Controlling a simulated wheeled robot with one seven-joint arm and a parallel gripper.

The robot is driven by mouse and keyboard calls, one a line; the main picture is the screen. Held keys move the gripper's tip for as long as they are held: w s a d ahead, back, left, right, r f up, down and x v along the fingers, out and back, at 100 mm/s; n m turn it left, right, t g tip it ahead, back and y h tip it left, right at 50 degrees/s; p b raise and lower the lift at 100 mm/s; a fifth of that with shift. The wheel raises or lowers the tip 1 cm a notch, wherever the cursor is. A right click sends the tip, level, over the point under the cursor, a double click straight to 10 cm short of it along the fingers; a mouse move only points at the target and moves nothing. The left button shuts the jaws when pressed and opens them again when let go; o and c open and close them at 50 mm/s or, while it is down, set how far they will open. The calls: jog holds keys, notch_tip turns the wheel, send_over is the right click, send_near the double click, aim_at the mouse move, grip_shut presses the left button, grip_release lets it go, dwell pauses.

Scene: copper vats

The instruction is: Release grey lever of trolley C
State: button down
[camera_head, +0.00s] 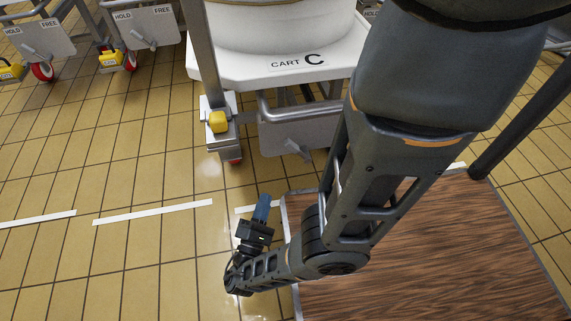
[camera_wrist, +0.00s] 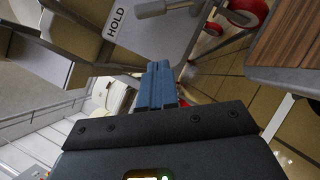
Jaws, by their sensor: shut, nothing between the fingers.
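Trolley C (camera_head: 298,62) is a white cart labelled "CART C" at top centre of the head view. Its grey plate (camera_head: 272,138) hangs below, partly hidden by my arm. The short grey lever (camera_head: 296,146) on it slants, its end toward the upper left. In the wrist view a plate marked HOLD (camera_wrist: 115,22) and a grey lever (camera_wrist: 165,8) show at the top, the lever end near that word. My gripper (camera_head: 264,203) is shut and empty, with blue fingers, below and left of the lever, apart from it. Its fingers also show in the wrist view (camera_wrist: 157,78).
A yellow pedal-like part (camera_head: 218,121) sits on trolley C's left leg, above a red wheel (camera_head: 235,161). A wood-topped platform (camera_head: 430,260) lies at lower right, under my arm. Other carts with HOLD and FREE plates (camera_head: 148,27) stand upper left. Tiled floor at left is clear.

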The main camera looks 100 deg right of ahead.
aim_at(297, 151)
jog(key=shift+w+d+r, duration=0.1)
jog(key=shift+r, duration=0.05)
jog(key=s+a+r+p+x, duration=0.1)
jog(key=s+p+x, duration=0.1)
jog(key=x, duration=1.1)
jog(key=shift+a+r+p, duration=0.25)
jog(key=shift+p, duration=0.15)
jog(key=shift+r, duration=0.1)
